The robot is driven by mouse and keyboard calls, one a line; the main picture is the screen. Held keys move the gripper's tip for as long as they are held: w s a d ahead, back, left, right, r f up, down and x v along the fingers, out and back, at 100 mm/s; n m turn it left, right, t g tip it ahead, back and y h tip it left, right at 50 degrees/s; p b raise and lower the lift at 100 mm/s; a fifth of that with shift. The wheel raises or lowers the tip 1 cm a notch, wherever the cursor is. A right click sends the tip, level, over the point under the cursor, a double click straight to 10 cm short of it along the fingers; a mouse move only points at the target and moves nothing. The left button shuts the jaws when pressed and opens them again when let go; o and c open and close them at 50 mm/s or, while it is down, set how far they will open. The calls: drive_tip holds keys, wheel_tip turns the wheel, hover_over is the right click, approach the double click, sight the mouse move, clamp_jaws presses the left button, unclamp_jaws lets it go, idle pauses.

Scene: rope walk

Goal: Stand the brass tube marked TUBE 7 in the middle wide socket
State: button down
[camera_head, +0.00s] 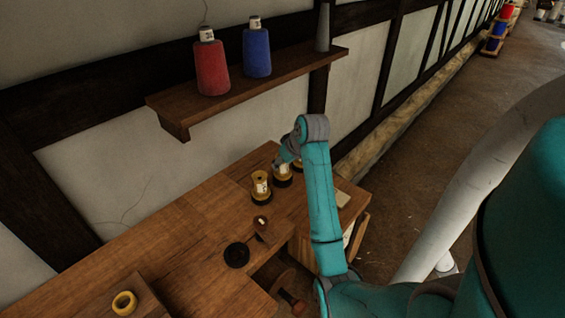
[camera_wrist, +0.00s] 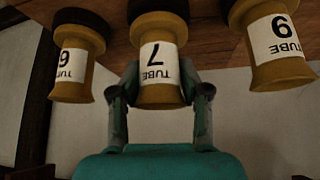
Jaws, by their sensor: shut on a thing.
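The brass tube marked TUBE 7 (camera_wrist: 158,75) is in the middle of the wrist view, which shows the scene upside down. My gripper (camera_wrist: 160,96) is shut on it, one finger on each side near its free end. Its other end meets a black round socket (camera_wrist: 158,10) on the wooden top; I cannot tell whether it is fully seated. Similar brass tubes stand in black sockets on either side, the left one (camera_wrist: 76,65) and the right one (camera_wrist: 275,45), marked 6 or 9. In the head view, my gripper (camera_head: 286,158) is over the tube row, partly hidden by my arm.
An empty-looking black socket (camera_head: 236,255) and a small dark reddish piece (camera_head: 261,223) are nearer on the bench (camera_head: 185,235). A yellow ring-shaped piece (camera_head: 124,302) lies at lower left. A shelf (camera_head: 275,82) above holds a red spool (camera_head: 212,68) and a blue spool (camera_head: 256,53).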

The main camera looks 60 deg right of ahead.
drive_tip(key=shift+f, duration=0.55)
drive_tip(key=c, duration=0.8)
unclamp_jaws()
